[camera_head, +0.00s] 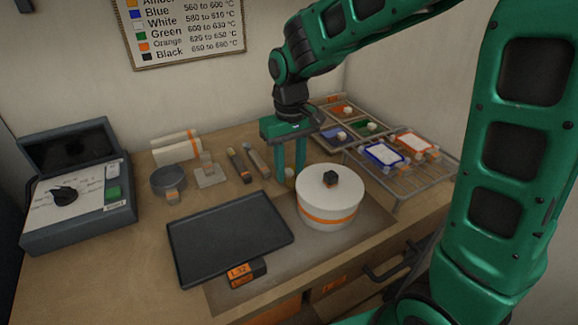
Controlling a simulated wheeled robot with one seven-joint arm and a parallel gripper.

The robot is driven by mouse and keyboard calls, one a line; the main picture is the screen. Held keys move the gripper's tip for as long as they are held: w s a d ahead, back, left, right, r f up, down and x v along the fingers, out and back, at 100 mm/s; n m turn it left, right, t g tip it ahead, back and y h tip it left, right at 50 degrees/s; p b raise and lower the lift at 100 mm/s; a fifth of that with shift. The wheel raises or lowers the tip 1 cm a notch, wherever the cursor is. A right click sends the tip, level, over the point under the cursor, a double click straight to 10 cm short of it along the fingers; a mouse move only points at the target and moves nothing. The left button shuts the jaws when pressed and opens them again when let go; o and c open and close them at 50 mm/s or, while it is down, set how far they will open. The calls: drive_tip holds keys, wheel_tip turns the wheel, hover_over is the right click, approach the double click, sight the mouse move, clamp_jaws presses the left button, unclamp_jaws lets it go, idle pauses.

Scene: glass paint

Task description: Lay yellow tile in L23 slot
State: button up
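My gripper (290,175) points down behind the white round lidded pot. Its two green fingers stand apart, with no tile visible between them. A small yellowish object (290,174) shows at the fingertips; it is partly hidden, and I cannot tell what it is or whether it is touched. I cannot make out a yellow tile for certain. A sectioned tray (352,140) at the back right shows orange (342,111), blue (335,134) and green (371,127) pieces.
The white pot (330,198) with a black knob stands close in front of my gripper. A wire rack (405,190) at right bears blue-framed (384,154) and orange-framed (412,143) white pieces. A dark control box (78,200) stands at left. Small tools (240,165) lie at the back.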

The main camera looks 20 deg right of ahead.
sight(290, 172)
drive_tip(key=shift+r, duration=0.15)
wheel_tip(290, 172, up, 12)
idle(0.7)
